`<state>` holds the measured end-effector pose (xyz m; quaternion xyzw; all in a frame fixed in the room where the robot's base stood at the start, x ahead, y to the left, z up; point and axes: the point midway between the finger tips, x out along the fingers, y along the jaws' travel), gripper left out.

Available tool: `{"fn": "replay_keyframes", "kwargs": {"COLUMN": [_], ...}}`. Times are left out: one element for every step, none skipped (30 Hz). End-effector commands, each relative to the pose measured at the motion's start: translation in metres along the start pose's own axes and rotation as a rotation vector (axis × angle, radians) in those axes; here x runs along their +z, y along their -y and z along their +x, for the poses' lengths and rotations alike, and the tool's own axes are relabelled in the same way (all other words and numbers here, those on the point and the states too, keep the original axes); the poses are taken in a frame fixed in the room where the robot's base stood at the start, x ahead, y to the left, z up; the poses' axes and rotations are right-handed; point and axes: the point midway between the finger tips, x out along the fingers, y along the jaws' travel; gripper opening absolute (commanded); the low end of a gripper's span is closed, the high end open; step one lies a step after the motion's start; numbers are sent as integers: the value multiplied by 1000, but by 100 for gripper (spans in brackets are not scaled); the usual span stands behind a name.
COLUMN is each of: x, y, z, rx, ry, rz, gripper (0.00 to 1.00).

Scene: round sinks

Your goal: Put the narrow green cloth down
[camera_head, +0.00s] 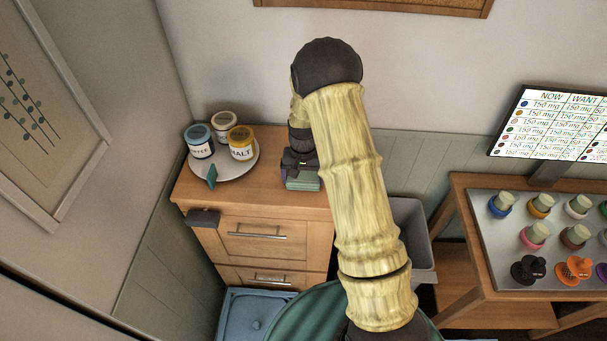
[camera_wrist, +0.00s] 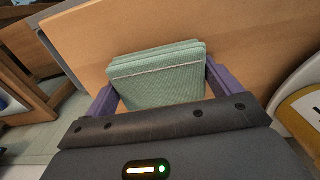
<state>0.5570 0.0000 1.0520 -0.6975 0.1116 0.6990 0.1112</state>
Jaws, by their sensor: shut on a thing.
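The narrow green cloth (camera_wrist: 157,82) is a folded, layered pale green pad with a light stripe along one edge. My gripper (camera_wrist: 160,90) is shut on it, with a purple finger at each side. In the head view, my gripper (camera_head: 302,176) is over the top of the wooden drawer cabinet (camera_head: 265,195), near its right side, and the cloth (camera_head: 303,185) shows just below it. I cannot tell whether the cloth touches the cabinet top. My arm hides part of the area to the right.
A round white tray (camera_head: 237,174) with several labelled jars stands left of my gripper, a small teal piece (camera_head: 212,177) at its rim. Bare wood lies between tray and gripper. A grey bin (camera_head: 411,225) stands right of the cabinet. A table at right holds a tray (camera_head: 491,235) of bottles.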

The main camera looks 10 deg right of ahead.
Motion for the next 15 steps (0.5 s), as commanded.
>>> {"fn": "replay_keyframes", "kwargs": {"x": [0,0,0,0,0,0,0,0,0,0,0,0,0,0,0], "y": [0,0,0,0,0,0,0,0,0,0,0,0,0,0,0], "z": [0,0,0,0,0,1,2,3,4,5,6,7,8,9,10], "rx": [0,0,0,0,0,0,0,0,0,0,0,0,0,0,0], "ry": [-1,-1,-1,-1,-1,-1,0,-1,0,0,0,0,0,0,1], "rz": [0,0,0,0,0,0,0,0,0,0,0,0,0,0,0], "gripper": [69,69,69,69,69,69,69,69,69,69,69,69,69,69,69]}}
